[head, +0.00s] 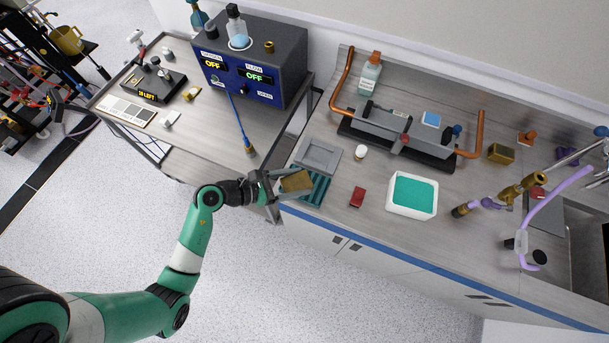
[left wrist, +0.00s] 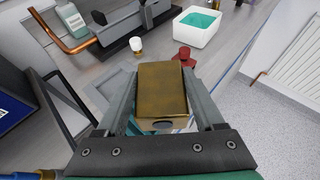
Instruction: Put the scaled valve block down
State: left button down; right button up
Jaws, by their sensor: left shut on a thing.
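My left gripper (head: 277,184) is shut on the brownish-gold valve block (head: 296,182), above the teal ribbed mat (head: 318,190) at the counter's left end. In the left wrist view the block (left wrist: 162,88) sits between the two fingers and has a dull brass-brown top face. Its underside is hidden, and I cannot tell whether it touches the mat. A second brass-coloured block (head: 501,153) stands at the back right of the counter. My right gripper is not in view.
A grey tray (head: 318,155) lies just behind the mat. A red item (head: 357,197) and a white tub of teal liquid (head: 412,194) stand to the right. A white-capped jar (head: 361,152) is behind. A blue control box (head: 254,62) stands on the left cart.

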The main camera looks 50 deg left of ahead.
aim_at(304, 174)
pick_arm(q)
jog(key=w+f, duration=0.1)
jog(key=w+a+f+b, duration=0.1)
jog(key=w+f, duration=0.1)
jog(key=w+a+f+b, duration=0.1)
jog(key=f, duration=0.1)
jog(key=shift+w+f, duration=0.2)
jog(key=shift+w+a+f+b, duration=0.2)
jog(key=shift+w+f+b, duration=0.05)
jog(key=shift+w+b, duration=0.05)
jog(key=shift+w+a+f+b, duration=0.15)
jog(key=shift+f+b, duration=0.25)
jog(key=shift+f, duration=0.5)
jog(key=shift+w+d+f+b, duration=0.1)
jog(key=shift+f+b, duration=0.3)
jog(key=shift+f, duration=0.45)
jog(key=shift+f, duration=0.2)
grip_release()
